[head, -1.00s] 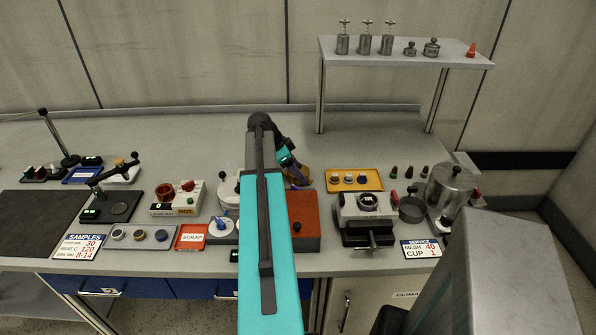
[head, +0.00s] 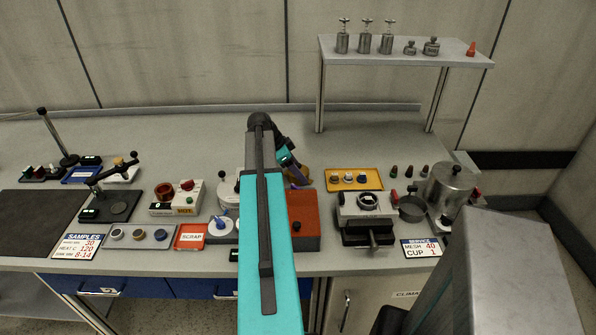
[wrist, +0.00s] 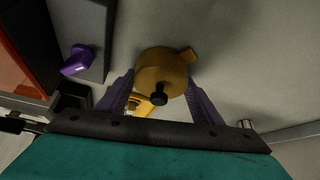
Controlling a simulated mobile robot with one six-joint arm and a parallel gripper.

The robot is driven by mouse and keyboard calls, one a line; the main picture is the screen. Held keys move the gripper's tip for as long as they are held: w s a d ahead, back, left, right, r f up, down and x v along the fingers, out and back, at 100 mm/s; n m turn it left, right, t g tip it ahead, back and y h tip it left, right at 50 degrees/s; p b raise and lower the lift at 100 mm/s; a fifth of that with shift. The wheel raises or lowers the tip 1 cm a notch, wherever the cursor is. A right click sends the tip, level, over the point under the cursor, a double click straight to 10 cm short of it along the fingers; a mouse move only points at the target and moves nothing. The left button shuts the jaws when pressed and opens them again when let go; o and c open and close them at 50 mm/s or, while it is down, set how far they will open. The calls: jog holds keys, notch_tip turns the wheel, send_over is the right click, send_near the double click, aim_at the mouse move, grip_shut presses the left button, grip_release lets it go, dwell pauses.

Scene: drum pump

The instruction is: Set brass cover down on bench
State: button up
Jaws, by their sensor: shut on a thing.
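The brass cover (wrist: 163,68) is a round, dull gold piece with a side tab and a small black knob. It sits between the two purple fingers of my gripper (wrist: 160,90) in the wrist view, and the gripper is shut on it. In the head view the cover (head: 304,174) shows only partly behind my gripper (head: 296,174), over the bench (head: 215,140) behind the red-orange box. The grey bench surface (wrist: 240,65) fills the background in the wrist view. I cannot tell whether the cover touches the bench.
A red-orange box (head: 305,222) stands in front of the cover, and a yellow tray (head: 355,187) with small parts lies to its right. A purple knob (wrist: 77,60) on a grey housing is left in the wrist view. A raised shelf (head: 400,53) stands behind right. The bench behind is clear.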

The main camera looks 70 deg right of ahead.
aim_at(298, 165)
dwell(0.4)
jog(key=o, duration=1.7)
jog(key=shift+o, duration=0.2)
jog(key=shift+r, duration=0.1)
jog(key=shift+r+p, duration=1.7)
jog(key=shift+r, duration=2.2)
